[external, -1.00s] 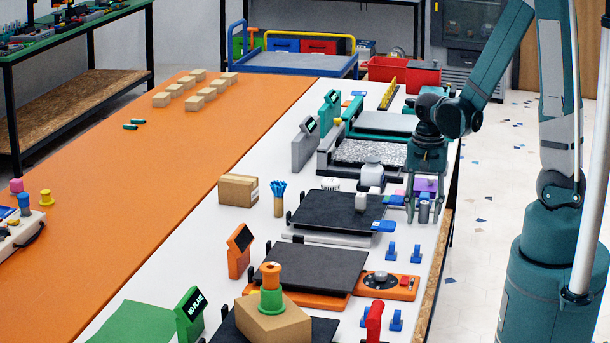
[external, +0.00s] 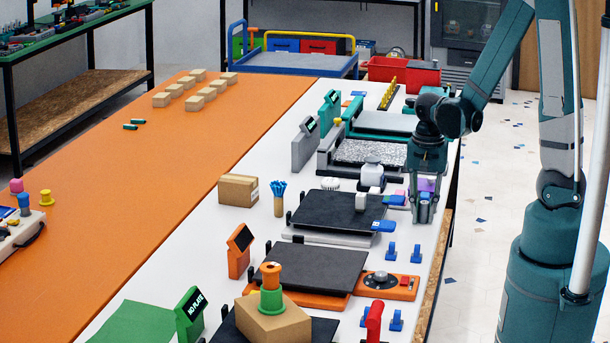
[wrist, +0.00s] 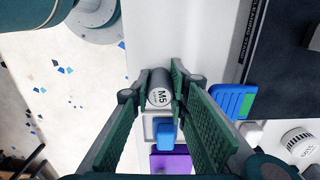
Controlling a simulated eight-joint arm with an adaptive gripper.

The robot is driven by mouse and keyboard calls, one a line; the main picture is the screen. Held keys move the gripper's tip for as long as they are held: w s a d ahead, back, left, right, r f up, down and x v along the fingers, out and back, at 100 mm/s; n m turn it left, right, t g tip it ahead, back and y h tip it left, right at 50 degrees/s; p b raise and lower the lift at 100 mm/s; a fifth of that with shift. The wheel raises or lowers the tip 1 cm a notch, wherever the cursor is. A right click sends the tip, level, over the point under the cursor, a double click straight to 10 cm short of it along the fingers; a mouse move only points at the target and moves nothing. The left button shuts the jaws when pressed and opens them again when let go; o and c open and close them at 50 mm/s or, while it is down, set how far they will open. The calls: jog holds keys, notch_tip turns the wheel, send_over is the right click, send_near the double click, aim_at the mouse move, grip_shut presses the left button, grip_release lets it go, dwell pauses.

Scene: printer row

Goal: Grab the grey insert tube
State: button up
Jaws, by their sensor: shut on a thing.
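The grey insert tube (wrist: 160,92) has a dark body and a pale label reading M5. In the wrist view it stands between the two fingertips of my gripper (wrist: 159,88), with its labelled end facing the camera. In the external view my gripper (external: 424,205) points down at the right edge of the white table, and its fingers are closed around the tube (external: 424,212). The fingers hide part of the tube there. I cannot tell whether its lower end still touches the table.
A purple block (wrist: 171,163) and a blue piece (wrist: 165,134) sit close to the fingers. A blue-and-green scraper (wrist: 233,101) lies just to their right. A black printer plate (external: 338,211) is to the left. The table's right edge is close.

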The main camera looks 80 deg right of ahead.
aim_at(424, 202)
jog(key=shift+r, duration=0.1)
jog(key=shift+r+p, duration=1.5)
jog(key=shift+r, duration=3.4)
jog(key=shift+w, duration=0.1)
